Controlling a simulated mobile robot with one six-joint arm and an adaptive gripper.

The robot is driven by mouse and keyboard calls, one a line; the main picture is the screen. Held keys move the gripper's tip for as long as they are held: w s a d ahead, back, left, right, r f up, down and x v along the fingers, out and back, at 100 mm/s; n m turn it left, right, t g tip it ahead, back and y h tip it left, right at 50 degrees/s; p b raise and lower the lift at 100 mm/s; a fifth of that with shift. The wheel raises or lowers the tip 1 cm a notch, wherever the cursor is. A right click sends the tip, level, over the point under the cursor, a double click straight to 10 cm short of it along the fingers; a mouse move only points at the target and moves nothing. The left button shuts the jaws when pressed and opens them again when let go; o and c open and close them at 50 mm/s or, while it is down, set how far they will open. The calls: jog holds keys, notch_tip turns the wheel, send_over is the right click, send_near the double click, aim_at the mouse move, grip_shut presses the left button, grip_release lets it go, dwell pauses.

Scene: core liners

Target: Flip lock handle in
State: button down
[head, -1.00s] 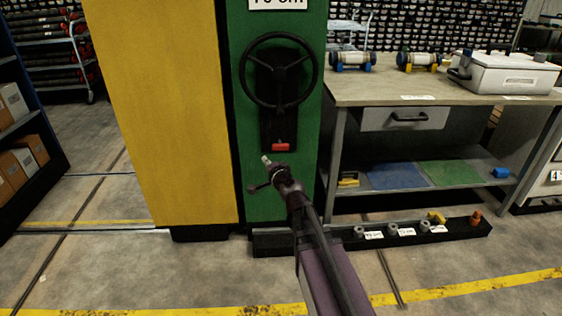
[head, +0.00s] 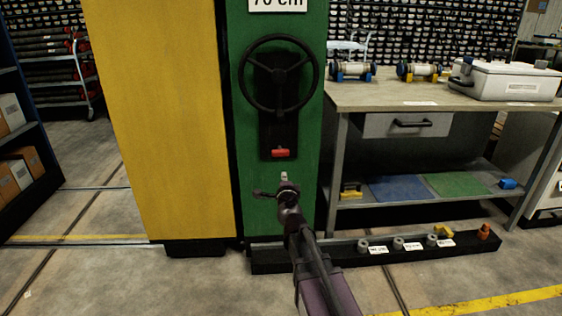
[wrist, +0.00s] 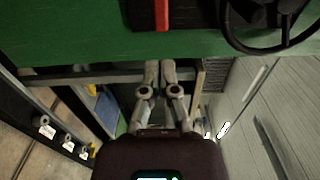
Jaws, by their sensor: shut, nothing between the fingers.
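The red lock handle (head: 281,153) sits at the bottom of a black plate on the green panel (head: 238,190), below a black handwheel (head: 280,75). In the wrist view the red handle (wrist: 161,15) shows at the top edge, partly cut off, with part of the handwheel (wrist: 270,25) to its right. My gripper (head: 284,177) is a little below the handle in the head view, apart from it. In the wrist view my gripper (wrist: 160,70) has its two fingers together with nothing between them. The gap to the panel is hard to judge.
A yellow panel (head: 165,120) stands left of the green one. A workbench (head: 390,92) with a drawer and lower shelf stands at right. A low black rail (head: 310,260) with several small fittings lies on the floor below. The floor in front is open.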

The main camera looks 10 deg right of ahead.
aim_at(280, 154)
jog(key=shift+w, duration=0.1)
jog(key=w, duration=0.4)
jog(key=w+d, duration=0.1)
jog(key=w, duration=0.8)
jog(key=shift+w+d, duration=0.3)
jog(key=shift+w, duration=0.1)
jog(key=shift+w+d+r, duration=0.1)
jog(key=shift+w+d, duration=0.05)
jog(key=shift+w, duration=1)
jog(key=shift+w+d, duration=0.1)
jog(key=shift+w, duration=1.05)
jog(key=s+a, duration=0.1)
jog(key=s, duration=1.3)
jog(key=shift+s+a, duration=0.15)
jog(key=shift+a, duration=0.15)
